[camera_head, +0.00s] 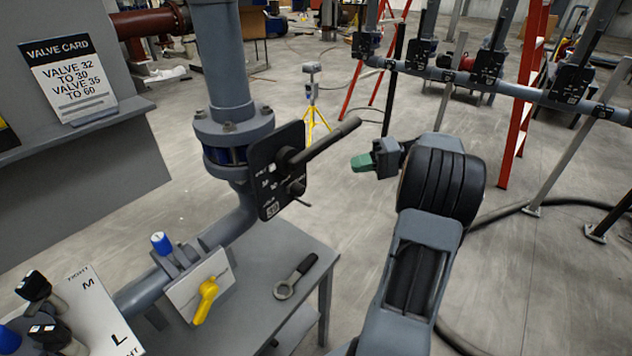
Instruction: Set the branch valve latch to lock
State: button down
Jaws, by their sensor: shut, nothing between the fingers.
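A main pipe (222,60) comes down to a flange and a black valve plate (262,180) with a long dark lever (325,142) pointing up and right. A smaller dark knob (297,187) sits below the lever on the plate. A lower pipe runs left to a light plate (190,290) with a yellow handle (206,300) tilted down. A blue-capped piece (161,243) stands upright beside it. I cannot tell which part is the branch valve latch, and no lock marking is readable. My gripper (362,162) with green fingertips is shut and empty, right of the lever and apart from it.
A grey bench (305,245) carries a loose ring-ended wrench (294,278). A valve card (68,77) stands on a ledge at left. A white panel (95,300) with black switches is at lower left. A pipe rack (500,82) and red ladder (525,75) stand behind at right.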

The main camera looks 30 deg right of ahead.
jog(key=p, duration=0.2)
send_near(297, 182)
jog(key=w+a, duration=0.1)
jog(key=w, duration=0.2)
jog(key=a, duration=0.1)
jog(key=s+a+f, duration=0.1)
jog(key=a, duration=0.1)
jog(key=shift+s+a+f, duration=0.25)
jog(key=shift+a+f, duration=0.1)
jog(key=shift+a, duration=0.25)
